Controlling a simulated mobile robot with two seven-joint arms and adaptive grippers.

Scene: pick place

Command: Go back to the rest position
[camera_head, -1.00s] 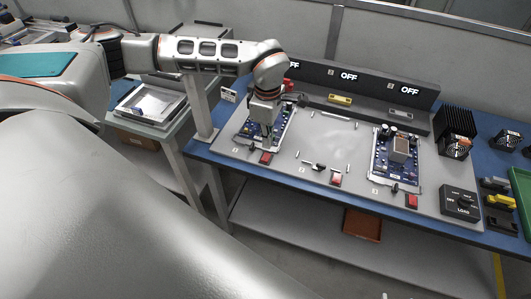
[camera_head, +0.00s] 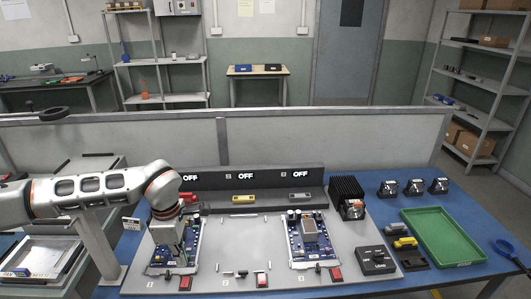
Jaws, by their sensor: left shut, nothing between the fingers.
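My left gripper (camera_head: 181,256) is over the left circuit board (camera_head: 158,259) on the grey test panel (camera_head: 220,260). It points down and is shut with nothing held. It hides part of that board, and I cannot tell whether its tips touch it. My left arm reaches in from the left edge. The right circuit board (camera_head: 311,237) lies in the right-hand bay, and the middle bay has no board. My right gripper is not in view.
A console with several "OFF" displays (camera_head: 246,177) runs along the panel's back. To the right are a black finned block (camera_head: 346,190), a load switch box (camera_head: 376,259) and a green tray (camera_head: 443,236). A low grey partition (camera_head: 310,140) stands behind the blue table (camera_head: 385,212).

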